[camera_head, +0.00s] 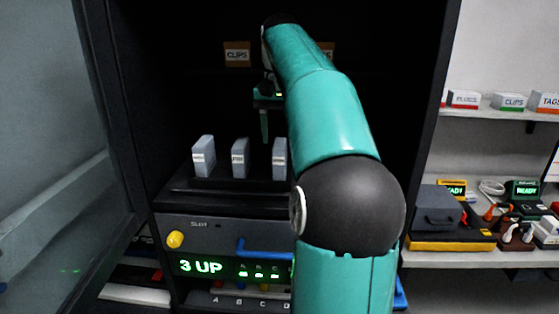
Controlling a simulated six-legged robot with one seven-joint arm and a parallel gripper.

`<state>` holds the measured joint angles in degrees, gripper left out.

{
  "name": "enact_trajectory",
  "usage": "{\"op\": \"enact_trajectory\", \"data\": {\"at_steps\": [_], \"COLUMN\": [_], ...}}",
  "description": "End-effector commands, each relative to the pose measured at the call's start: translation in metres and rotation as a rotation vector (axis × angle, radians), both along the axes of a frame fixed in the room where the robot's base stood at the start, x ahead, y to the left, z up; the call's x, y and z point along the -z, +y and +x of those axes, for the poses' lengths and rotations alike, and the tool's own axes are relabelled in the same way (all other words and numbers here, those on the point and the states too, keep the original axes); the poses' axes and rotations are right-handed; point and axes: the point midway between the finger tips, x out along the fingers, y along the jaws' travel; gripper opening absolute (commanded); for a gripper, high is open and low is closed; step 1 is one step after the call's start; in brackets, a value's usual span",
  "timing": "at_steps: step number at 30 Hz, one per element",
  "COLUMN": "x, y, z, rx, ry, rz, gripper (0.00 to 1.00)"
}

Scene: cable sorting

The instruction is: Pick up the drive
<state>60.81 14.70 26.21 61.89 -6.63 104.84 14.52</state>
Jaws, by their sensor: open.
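Three pale grey upright blocks with small labels, which look like drives, stand in a row on a black shelf (195,187) inside the dark cabinet. They are a left drive (203,160), a middle drive (240,160) and a right drive (279,158). My teal arm partly covers the right one. My gripper (265,122) hangs above and between the middle and right drives in the picture, apart from them. It is open and empty. Its far side is hidden behind my arm.
A grey unit (215,232) below shows "3 UP" (201,267), with a yellow knob (175,239) and blue handle (262,250). A glass door (55,130) stands at left. Clips boxes (237,54) sit behind. Cluttered shelves (480,258) are at right.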

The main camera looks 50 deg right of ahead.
Motion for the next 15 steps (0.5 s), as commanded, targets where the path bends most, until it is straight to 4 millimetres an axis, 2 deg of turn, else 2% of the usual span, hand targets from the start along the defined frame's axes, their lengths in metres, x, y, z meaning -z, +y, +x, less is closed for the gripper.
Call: {"op": "enact_trajectory", "data": {"at_steps": [5,15], "x": [0.011,0.053], "y": [0.002,0.004], "z": [-0.002,-0.002], "rx": [0.000,-0.002], "ry": [0.001,-0.001], "rz": [-0.001,-0.001], "gripper": [0.53,0.53]}}
